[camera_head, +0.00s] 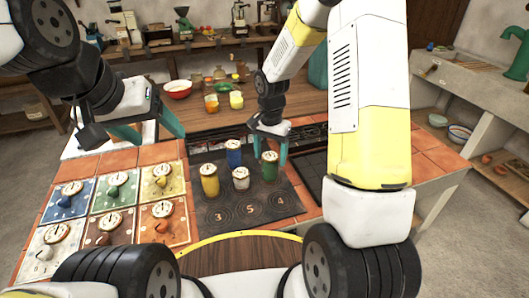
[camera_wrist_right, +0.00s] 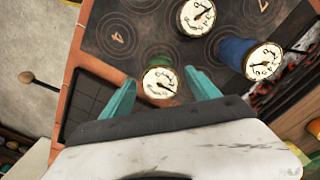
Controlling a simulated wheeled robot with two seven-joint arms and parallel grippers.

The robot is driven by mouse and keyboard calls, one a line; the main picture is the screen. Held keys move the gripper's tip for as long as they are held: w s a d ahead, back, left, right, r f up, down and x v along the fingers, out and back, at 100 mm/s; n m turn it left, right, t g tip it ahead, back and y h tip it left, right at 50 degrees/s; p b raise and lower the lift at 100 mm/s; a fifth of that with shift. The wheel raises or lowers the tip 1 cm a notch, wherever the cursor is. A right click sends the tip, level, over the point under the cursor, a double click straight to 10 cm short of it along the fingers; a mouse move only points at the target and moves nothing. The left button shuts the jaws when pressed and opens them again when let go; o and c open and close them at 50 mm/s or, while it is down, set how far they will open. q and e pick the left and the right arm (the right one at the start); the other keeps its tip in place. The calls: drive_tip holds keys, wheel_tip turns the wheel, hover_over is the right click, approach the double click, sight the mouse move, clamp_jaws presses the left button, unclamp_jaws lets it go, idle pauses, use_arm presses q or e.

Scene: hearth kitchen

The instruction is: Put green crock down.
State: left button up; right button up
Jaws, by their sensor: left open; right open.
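The green crock (camera_head: 270,168), with a dial on its lid, stands upright at the right of the dark numbered hob plate (camera_head: 232,212). My right gripper (camera_head: 267,152) is above and around it, with one finger on either side. In the right wrist view the green crock (camera_wrist_right: 160,82) shows between the two open teal fingertips (camera_wrist_right: 160,84), with gaps visible beside it. My left gripper (camera_head: 152,133) is open and empty, over the back of the tiled counter at the left.
Blue (camera_head: 233,155), white (camera_head: 241,179) and yellow (camera_head: 209,182) crocks stand close by on the plate. Coloured panels with dials (camera_head: 114,190) lie at the left. A red bowl (camera_head: 178,89) and jars are on the wooden counter behind. The plate's front is clear.

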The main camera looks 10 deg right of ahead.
wheel_tip(320, 180, up, 5)
drive_tip(key=shift+f, duration=0.2)
drive_tip(key=s+d+r+n+t+y, duration=0.2)
drive_tip(key=s+r+n+t, duration=0.4)
drive_tip(key=s+r, duration=1.4)
drive_tip(key=shift+s+d+r+n, duration=0.2)
drive_tip(key=shift+s+d+n, duration=0.35)
drive_tip(key=shift+d+n, duration=0.15)
